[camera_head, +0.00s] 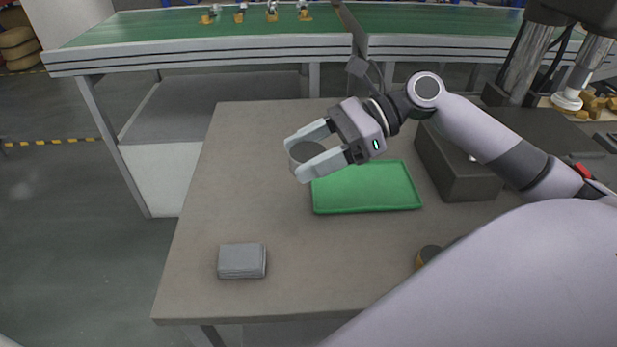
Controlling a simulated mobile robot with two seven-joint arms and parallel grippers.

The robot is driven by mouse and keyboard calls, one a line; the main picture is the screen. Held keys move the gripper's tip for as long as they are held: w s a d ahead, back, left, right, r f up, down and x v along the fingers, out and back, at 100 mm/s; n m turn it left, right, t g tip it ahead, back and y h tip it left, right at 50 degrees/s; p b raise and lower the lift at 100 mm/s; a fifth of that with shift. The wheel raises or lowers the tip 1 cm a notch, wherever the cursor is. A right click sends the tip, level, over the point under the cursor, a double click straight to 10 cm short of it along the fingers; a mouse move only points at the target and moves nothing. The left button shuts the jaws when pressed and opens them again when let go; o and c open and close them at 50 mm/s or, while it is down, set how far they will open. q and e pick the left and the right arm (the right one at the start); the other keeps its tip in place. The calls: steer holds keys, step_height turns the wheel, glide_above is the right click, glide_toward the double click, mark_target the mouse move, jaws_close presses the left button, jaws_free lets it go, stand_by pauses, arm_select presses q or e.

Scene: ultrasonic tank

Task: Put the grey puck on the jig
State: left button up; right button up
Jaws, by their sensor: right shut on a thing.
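My right gripper (316,154) reaches in from the right and is shut on the grey puck (304,153). The puck is a short round piece between the two pale fingers, which cover parts of its sides. They are in front of the left edge of the green tray in the picture, seemingly above the table. A flat grey block (242,261) lies near the table's front left; it may be the jig, but I cannot tell for sure. My left gripper is not in view.
The green tray (366,209) lies mid-table, empty where visible. A dark grey box (470,186) stands right of it. A small dark and orange round piece (428,254) sits at the front right, partly hidden by my arm. The table's left side (220,200) is clear. Green conveyors (200,24) run behind.

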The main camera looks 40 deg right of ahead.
steer(key=shift+r, duration=0.9)
steer(key=a+f+m+t+h+p, duration=0.1)
steer(key=a+f+m+t, duration=0.2)
steer(key=f, duration=0.4)
steer(key=shift+a+f+h, duration=0.3)
steer(key=shift+a+f, duration=0.1)
steer(key=shift+a, duration=0.4)
steer(key=shift+w, duration=0.2)
